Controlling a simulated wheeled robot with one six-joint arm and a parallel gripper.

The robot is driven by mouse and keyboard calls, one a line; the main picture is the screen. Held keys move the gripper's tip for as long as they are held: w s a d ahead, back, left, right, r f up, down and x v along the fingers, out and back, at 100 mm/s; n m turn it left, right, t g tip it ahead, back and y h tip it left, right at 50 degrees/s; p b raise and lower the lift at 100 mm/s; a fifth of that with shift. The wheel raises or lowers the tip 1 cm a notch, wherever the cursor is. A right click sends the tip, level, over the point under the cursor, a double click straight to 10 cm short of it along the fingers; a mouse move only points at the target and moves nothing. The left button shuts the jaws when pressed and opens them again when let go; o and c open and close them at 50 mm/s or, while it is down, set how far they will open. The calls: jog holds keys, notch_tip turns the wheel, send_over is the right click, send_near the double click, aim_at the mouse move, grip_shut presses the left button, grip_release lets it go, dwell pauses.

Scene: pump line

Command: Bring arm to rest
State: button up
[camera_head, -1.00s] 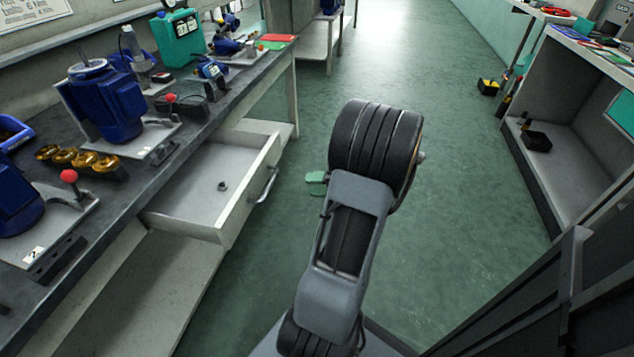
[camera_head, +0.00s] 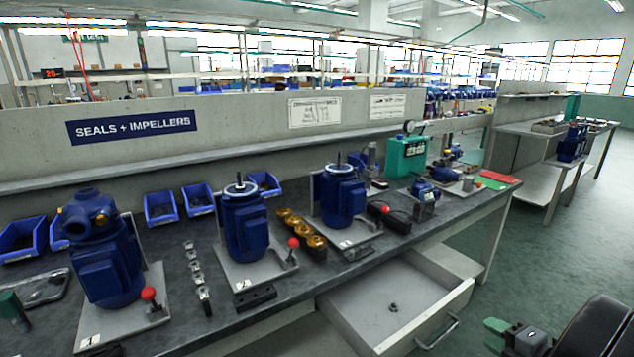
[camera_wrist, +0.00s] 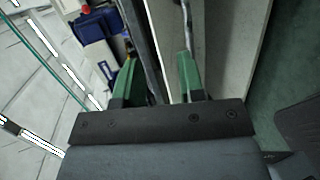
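My arm is partly in the head view at the lower right corner, where a dark rounded link of mine shows. My gripper (camera_head: 498,327) is there too, with a green finger beside the open drawer. In the wrist view my gripper (camera_wrist: 160,72) has its two green fingers apart, with no object seen held between them. The workbench edge and a blue pump lie beyond the fingers, out of contact as far as I can tell.
The open drawer (camera_head: 450,303) juts from the workbench (camera_head: 220,322) near my gripper, with a small ring (camera_head: 393,307) inside. Blue pumps (camera_head: 245,222), gold impellers (camera_head: 300,228) and blue bins (camera_head: 160,207) stand on the bench. Green floor (camera_head: 530,240) is clear at right.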

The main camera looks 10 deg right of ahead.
jog(key=w+a+r+m+g+h+p, duration=0.1)
jog(key=w+a+r+m+h+p, duration=0.3)
jog(key=r, duration=0.4)
jog(key=w+a+r+m+g+h+p, duration=0.1)
jog(key=w+r+m+h+p, duration=0.1)
jog(key=r+m+p, duration=0.5)
jog(key=w+a+r+m+g+h+p, duration=0.1)
jog(key=w+a+r+m+h+p, duration=0.2)
jog(key=r, duration=0.6)
jog(key=s+a+r+m+g+y+p, duration=0.3)
jog(key=s+a+r+p, duration=0.1)
jog(key=a, duration=0.6)
jog(key=s+a+r+m+g+y+p, duration=0.3)
jog(key=s+a+p, duration=0.4)
jog(key=a, duration=0.4)
jog(key=shift+s+a+r+m+g+p, duration=0.3)
jog(key=shift+s+r+m+g, duration=0.15)
jog(key=shift+s+g, duration=0.35)
jog(key=shift+s, duration=0.1)
